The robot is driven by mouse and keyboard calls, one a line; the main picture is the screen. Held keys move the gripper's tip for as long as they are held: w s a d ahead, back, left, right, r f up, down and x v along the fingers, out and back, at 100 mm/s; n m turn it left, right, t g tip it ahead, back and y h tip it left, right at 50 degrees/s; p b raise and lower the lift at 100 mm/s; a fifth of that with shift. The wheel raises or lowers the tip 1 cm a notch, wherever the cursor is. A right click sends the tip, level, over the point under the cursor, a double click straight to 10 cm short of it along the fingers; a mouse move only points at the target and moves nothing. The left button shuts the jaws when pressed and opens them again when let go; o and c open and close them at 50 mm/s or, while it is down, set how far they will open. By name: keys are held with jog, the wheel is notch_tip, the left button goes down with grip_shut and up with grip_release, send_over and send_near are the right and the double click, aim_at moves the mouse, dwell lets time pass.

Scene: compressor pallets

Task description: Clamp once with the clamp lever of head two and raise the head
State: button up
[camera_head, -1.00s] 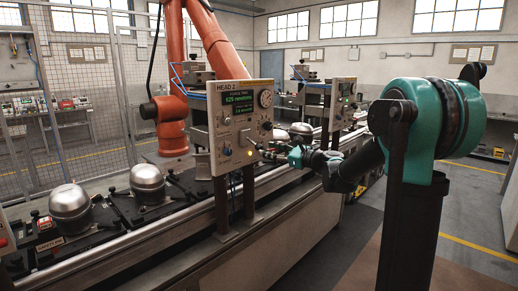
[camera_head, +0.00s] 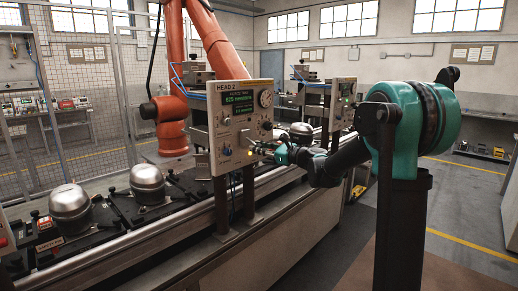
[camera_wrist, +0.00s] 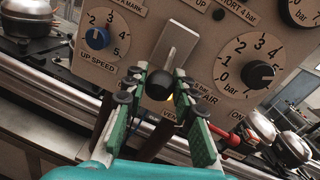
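The head two panel (camera_head: 241,125) stands upright on two posts, with a lit green display and a small yellow lamp. In the wrist view its clamp lever (camera_wrist: 175,45) is a pale metal piece with a black ball knob (camera_wrist: 160,85) at its lower end. My gripper (camera_wrist: 161,78) has its green fingers on either side of the knob, tips close to it. They look open, with a narrow gap at each side; contact cannot be made out. In the head view my gripper (camera_head: 280,153) is at the panel's right edge, and the lever is too small to make out.
In the wrist view, the up speed dial (camera_wrist: 97,38) and an air dial (camera_wrist: 257,72) flank the lever. Silver compressor domes (camera_head: 147,183) sit on pallets along the conveyor (camera_head: 130,243). An orange robot arm (camera_head: 172,85) stands behind. A second head (camera_head: 345,100) is farther along.

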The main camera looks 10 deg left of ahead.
grip_shut()
